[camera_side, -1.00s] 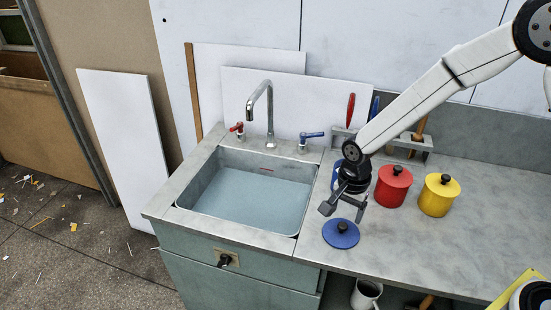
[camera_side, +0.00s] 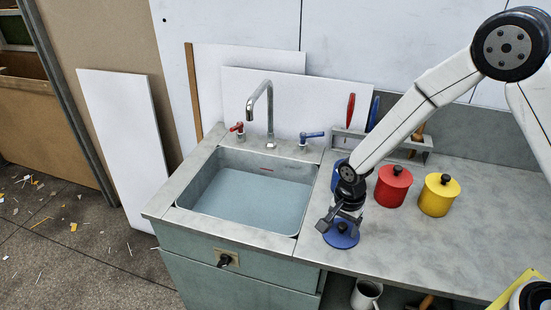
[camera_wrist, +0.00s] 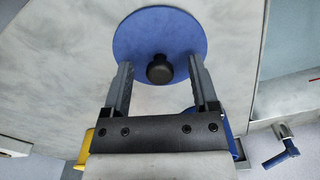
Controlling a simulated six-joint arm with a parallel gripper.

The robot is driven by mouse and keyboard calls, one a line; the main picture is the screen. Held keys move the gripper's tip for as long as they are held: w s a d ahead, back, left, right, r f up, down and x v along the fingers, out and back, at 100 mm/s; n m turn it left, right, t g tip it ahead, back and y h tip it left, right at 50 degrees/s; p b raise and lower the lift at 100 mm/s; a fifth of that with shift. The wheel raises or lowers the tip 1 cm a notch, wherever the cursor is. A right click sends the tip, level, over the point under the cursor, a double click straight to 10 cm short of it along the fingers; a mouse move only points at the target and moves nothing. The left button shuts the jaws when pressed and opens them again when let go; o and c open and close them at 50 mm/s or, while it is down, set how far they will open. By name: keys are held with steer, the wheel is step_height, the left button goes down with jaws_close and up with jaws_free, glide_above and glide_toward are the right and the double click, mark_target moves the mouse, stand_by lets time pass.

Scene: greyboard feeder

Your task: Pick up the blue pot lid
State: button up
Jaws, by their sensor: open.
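The blue pot lid (camera_side: 341,240) lies flat on the grey counter, just right of the sink, partly hidden behind my gripper in the side view. It is a blue disc with a dark round knob. In the wrist view the lid (camera_wrist: 150,30) shows at the top and its knob (camera_wrist: 159,69) sits between the fingertips. My gripper (camera_side: 338,222) is open over the lid, and in the wrist view its two fingers (camera_wrist: 160,70) stand apart on either side of the knob. I cannot tell whether the fingers touch the lid.
A blue pot (camera_side: 338,172) stands mostly hidden behind my arm. A red pot (camera_side: 393,187) and a yellow pot (camera_side: 438,196) stand to the right. The sink (camera_side: 246,194) with its tap (camera_side: 269,105) is at the left. A tool rack (camera_side: 415,150) stands behind.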

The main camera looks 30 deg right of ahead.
stand_by(0.4)
jaws_close()
steer(key=shift+r, duration=0.15)
steer(key=shift+r, duration=0.85)
steer(key=s+d+r, duration=0.2)
steer(key=s+r, duration=0.9)
steer(key=s, duration=0.2)
steer(key=shift+s+d, duration=0.2)
steer(key=shift+s, duration=0.2)
